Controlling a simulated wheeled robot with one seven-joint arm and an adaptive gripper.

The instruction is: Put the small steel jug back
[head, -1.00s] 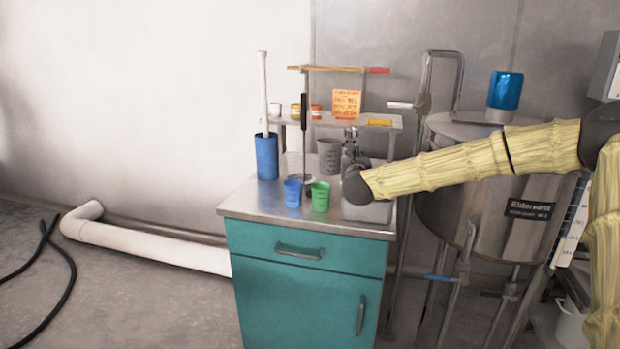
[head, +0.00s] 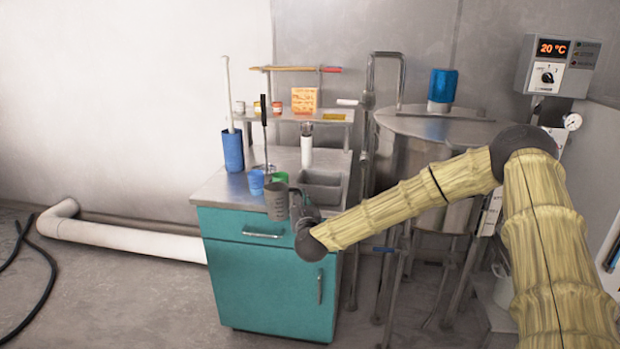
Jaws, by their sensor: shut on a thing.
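The small steel jug (head: 277,201) is grey with faint markings on its side. It is upright in my gripper (head: 293,204), which is shut on it. My gripper and the jug show in front of the cabinet's front edge, at about the height of its steel top (head: 222,190). The jug appears to be off the counter, in the air. The fingers are small and partly hidden by the dark wrist. A blue cup (head: 256,183) and a green cup (head: 280,177) stand on the counter behind the jug, which partly covers them.
A sink (head: 322,180) is set in the counter's right side, with a white cylinder (head: 306,152) behind it. A tall blue holder (head: 233,151) stands at the back left. A raised shelf (head: 335,117) carries small jars. A steel tank (head: 415,150) stands right of the cabinet.

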